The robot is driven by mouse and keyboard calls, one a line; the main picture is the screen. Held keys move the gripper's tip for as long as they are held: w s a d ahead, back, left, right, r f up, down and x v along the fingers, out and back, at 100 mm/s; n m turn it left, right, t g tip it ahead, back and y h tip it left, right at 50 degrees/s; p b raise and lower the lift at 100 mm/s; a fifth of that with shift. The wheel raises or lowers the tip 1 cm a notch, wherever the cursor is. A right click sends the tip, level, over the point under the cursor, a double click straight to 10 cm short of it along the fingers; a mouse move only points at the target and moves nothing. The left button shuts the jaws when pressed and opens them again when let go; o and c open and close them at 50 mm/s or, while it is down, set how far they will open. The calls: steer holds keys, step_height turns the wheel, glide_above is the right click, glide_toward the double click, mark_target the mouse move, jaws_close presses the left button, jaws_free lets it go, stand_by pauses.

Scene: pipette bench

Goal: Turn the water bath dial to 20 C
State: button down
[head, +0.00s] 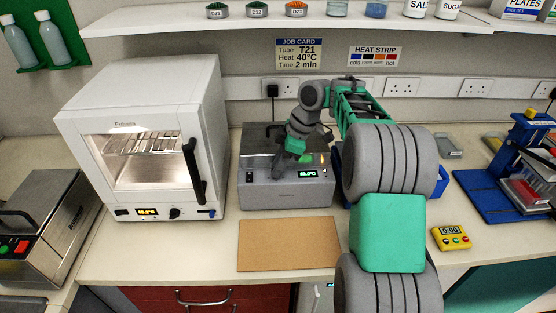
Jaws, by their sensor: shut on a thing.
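The water bath (258,196) is a grey box with a dark lid (258,140), standing at the middle of the bench against the wall. Its front has a small lit display (308,174), too small to read surely. My gripper (278,173) reaches down from the right to the left part of the bath's front panel. It is shut on the dial, which my gripper hides from this view. The dial's pointer and markings cannot be seen.
A white incubator (92,101) stands close on the left. A brown mat (288,245) lies in front of the bath. A yellow timer (451,237) and a blue stand (478,197) are on the right. A shelf (170,22) runs above. A job card (298,55) reads T21, 40°C, 2 min.

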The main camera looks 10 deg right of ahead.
steer(key=shift+n+p, duration=0.35)
steer(key=shift+n, duration=0.25)
steer(key=c, duration=1.2)
jaws_free()
